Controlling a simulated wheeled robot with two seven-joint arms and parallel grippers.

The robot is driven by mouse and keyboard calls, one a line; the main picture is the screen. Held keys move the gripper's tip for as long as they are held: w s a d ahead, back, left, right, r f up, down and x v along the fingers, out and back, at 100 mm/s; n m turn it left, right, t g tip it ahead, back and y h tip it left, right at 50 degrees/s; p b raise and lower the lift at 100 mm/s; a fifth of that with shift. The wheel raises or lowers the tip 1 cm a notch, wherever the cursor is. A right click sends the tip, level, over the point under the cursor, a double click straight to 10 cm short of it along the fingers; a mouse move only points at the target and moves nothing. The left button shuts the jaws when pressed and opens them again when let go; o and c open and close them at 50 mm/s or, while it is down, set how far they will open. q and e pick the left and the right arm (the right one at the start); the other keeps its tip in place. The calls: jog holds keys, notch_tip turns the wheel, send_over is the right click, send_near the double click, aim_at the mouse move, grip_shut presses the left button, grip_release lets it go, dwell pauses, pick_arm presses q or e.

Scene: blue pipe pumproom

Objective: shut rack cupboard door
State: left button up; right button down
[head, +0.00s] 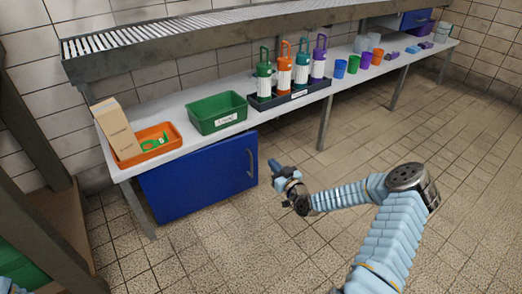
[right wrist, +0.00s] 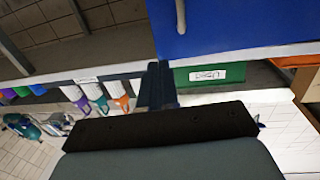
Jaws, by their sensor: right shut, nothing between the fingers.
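The blue cupboard door (head: 195,182) is under the left part of the bench, with a vertical grey handle (head: 251,163) near its right edge. It looks close to in line with the bench front; I cannot tell whether a gap remains. The blue panel (right wrist: 235,25) also shows at the top of the right wrist view, with its handle (right wrist: 180,15). My right gripper (head: 275,170) is just right of the door's handle edge, apart from it in the picture. Its fingers (right wrist: 158,85) are shut and empty. My left gripper is out of view.
The bench (head: 190,146) carries an orange tray (head: 170,147), a cardboard box (head: 115,128), a green bin (head: 217,113) and a dark rack (head: 290,97) of bottles. A bench leg (head: 324,125) stands beyond my right gripper. The tiled floor in front is clear.

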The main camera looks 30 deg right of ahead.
aim_at(255, 143)
pick_arm(q)
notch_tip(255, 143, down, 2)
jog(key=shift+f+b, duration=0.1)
jog(key=shift+b, duration=0.8)
pick_arm(e)
jog(key=w, duration=1.1)
jog(key=shift+w+d, duration=0.1)
jog(key=shift+w, duration=0.1)
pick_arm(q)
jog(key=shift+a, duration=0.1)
pick_arm(e)
jog(key=shift+d, duration=0.1)
